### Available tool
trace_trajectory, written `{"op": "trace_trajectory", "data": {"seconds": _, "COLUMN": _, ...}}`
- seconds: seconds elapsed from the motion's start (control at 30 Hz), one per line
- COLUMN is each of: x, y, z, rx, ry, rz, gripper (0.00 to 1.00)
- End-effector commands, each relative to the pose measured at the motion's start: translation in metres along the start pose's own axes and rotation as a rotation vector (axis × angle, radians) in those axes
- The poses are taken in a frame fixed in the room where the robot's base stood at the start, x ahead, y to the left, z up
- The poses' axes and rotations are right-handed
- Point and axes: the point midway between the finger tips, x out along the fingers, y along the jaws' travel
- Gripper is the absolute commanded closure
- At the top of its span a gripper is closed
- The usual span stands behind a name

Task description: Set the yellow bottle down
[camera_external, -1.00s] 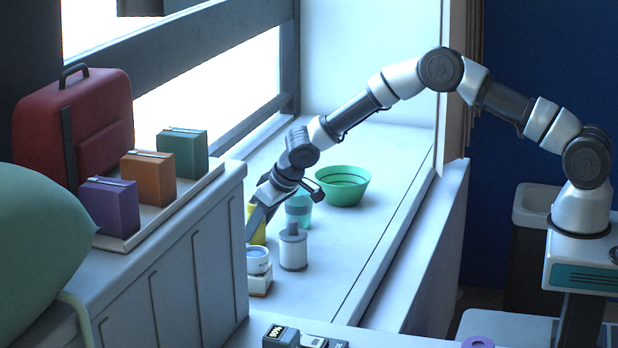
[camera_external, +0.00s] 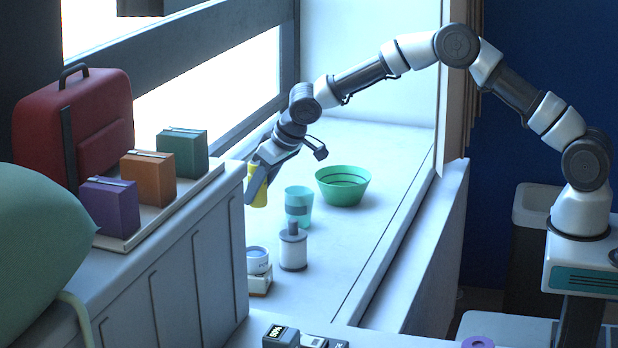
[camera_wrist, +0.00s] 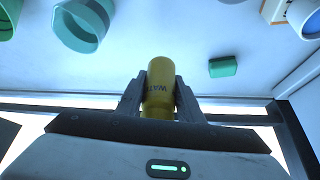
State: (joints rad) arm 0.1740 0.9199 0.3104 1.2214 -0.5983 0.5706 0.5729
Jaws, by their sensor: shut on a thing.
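The yellow bottle (camera_external: 257,187) is between the two fingers of my gripper (camera_external: 260,174), which is shut on it. In the external view it hangs at the left end of the white ledge (camera_external: 345,245), seemingly above its surface, and my fingers cover part of it. In the wrist view the bottle (camera_wrist: 159,85) sits between my fingertips (camera_wrist: 160,93), with dark lettering on its side. Its lower end is partly hidden, so I cannot tell the exact gap to the ledge.
A small green block (camera_wrist: 223,67) shows in the wrist view. The ledge's right part is clear.

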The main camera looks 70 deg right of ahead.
Motion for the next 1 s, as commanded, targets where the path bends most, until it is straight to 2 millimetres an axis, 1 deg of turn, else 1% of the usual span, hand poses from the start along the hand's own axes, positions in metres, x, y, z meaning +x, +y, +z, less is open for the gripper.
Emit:
{"op": "trace_trajectory", "data": {"seconds": 0.07, "x": -0.01, "y": 0.009, "z": 0.007, "rx": -0.013, "ry": -0.001, "rz": -0.013, "gripper": 0.93}}
{"op": "trace_trajectory", "data": {"seconds": 0.17, "x": -0.025, "y": 0.021, "z": 0.027, "rx": -0.047, "ry": -0.005, "rz": -0.042, "gripper": 0.93}}
{"op": "trace_trajectory", "data": {"seconds": 0.3, "x": -0.05, "y": 0.034, "z": 0.066, "rx": -0.111, "ry": -0.003, "rz": -0.083, "gripper": 0.93}}
{"op": "trace_trajectory", "data": {"seconds": 0.5, "x": -0.077, "y": 0.046, "z": 0.117, "rx": -0.193, "ry": 0.002, "rz": -0.116, "gripper": 0.93}}
{"op": "trace_trajectory", "data": {"seconds": 0.6, "x": -0.085, "y": 0.049, "z": 0.133, "rx": -0.216, "ry": 0.003, "rz": -0.124, "gripper": 0.93}}
{"op": "trace_trajectory", "data": {"seconds": 0.7, "x": -0.081, "y": 0.049, "z": 0.146, "rx": -0.23, "ry": 0.001, "rz": -0.128, "gripper": 0.93}}
{"op": "trace_trajectory", "data": {"seconds": 0.9, "x": -0.048, "y": 0.049, "z": 0.167, "rx": -0.234, "ry": 0.0, "rz": -0.13, "gripper": 0.93}}
{"op": "trace_trajectory", "data": {"seconds": 1.0, "x": -0.038, "y": 0.049, "z": 0.172, "rx": -0.232, "ry": 0.001, "rz": -0.129, "gripper": 0.93}}
